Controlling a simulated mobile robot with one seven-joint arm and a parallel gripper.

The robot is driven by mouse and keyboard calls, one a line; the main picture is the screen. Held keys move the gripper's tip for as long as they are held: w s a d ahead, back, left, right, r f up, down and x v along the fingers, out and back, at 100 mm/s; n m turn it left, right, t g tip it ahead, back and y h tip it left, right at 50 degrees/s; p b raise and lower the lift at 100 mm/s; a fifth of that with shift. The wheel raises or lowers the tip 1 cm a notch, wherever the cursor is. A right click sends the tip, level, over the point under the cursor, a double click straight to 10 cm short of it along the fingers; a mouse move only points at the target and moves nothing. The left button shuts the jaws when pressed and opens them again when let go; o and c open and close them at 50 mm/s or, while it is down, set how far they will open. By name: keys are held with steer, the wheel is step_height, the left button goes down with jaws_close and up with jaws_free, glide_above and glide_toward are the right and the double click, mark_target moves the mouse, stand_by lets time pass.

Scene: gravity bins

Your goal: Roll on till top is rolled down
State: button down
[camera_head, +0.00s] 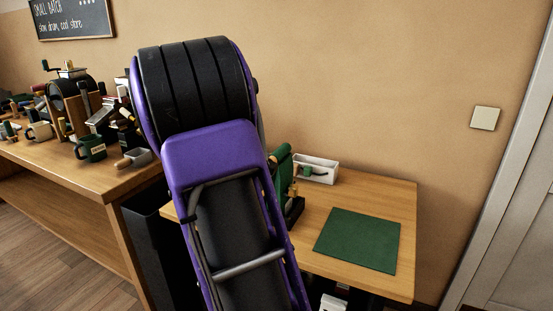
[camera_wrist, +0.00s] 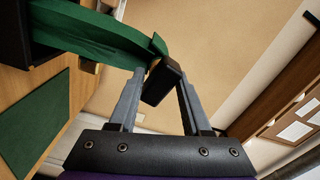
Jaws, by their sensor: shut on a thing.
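A green bag-like thing (camera_head: 281,172) stands on the small wooden table at the right, partly hidden behind my arm in the head view. In the wrist view its green body (camera_wrist: 95,38) runs from the upper left to a narrow top end between my fingers. My gripper (camera_wrist: 160,78) is shut on a dark block-like piece (camera_wrist: 162,84) at that top end. Whether this piece is part of the bag is unclear, and how far the top is rolled cannot be told. My arm hides the gripper in the head view.
A green mat (camera_head: 358,240) lies on the small table (camera_head: 408,210), with bare wood around it. A white tray (camera_head: 318,172) sits at its back edge. A cluttered wooden counter (camera_head: 75,180) with mugs stands at the left. The wall is close behind.

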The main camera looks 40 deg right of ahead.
stand_by(0.5)
steer(key=c, duration=0.5)
jaws_free()
steer(key=shift+c, duration=0.2)
steer(key=n+p, duration=0.2)
steer(key=shift+r+n, duration=0.25)
steer(key=shift+n, duration=0.05)
steer(key=n+p, duration=0.1)
steer(key=n, duration=0.1)
steer(key=shift+n+p, duration=0.3)
steer(key=shift+n, duration=0.1)
steer(key=shift+f+n, duration=0.25)
steer(key=shift+n, duration=0.15)
